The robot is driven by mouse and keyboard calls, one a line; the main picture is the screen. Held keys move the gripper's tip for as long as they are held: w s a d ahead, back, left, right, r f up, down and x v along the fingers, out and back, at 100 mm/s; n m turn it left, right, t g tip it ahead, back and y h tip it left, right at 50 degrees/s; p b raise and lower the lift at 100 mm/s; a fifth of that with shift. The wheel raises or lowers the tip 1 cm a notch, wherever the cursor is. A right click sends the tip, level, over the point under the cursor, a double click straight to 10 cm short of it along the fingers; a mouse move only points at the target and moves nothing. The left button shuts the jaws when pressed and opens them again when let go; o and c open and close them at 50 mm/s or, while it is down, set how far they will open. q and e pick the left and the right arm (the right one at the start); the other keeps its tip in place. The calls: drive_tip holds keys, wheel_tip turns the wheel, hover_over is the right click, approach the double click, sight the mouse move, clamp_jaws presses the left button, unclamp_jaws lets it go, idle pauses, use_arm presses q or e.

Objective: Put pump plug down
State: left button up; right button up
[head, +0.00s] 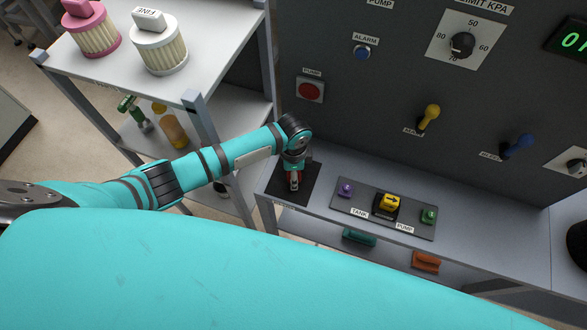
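My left gripper (294,182) points down over a black square mat (271,192) at the left end of the grey bench. A small reddish part shows between or at its fingertips. I cannot tell whether this is a plug or part of the gripper, nor whether it touches the mat. The pump plug cannot be made out for certain. A dark plate (365,217) to the right carries a purple fitting (346,190) by the TANK label, a yellow arrow knob (389,203) and a green fitting (429,215) by the PUMP label. My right gripper is out of view.
The dark control panel (345,115) rises behind the bench, with a red PUMP button (310,90), a yellow lever (430,114) and a blue lever (519,145). A shelf rack (205,55) with filters stands at left. Teal (359,237) and orange (426,262) pieces sit lower down.

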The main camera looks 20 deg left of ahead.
use_arm(q)
wheel_tip(320, 180, up, 12)
drive_tip(key=shift+r+b, duration=0.1)
drive_tip(key=shift+b, duration=1)
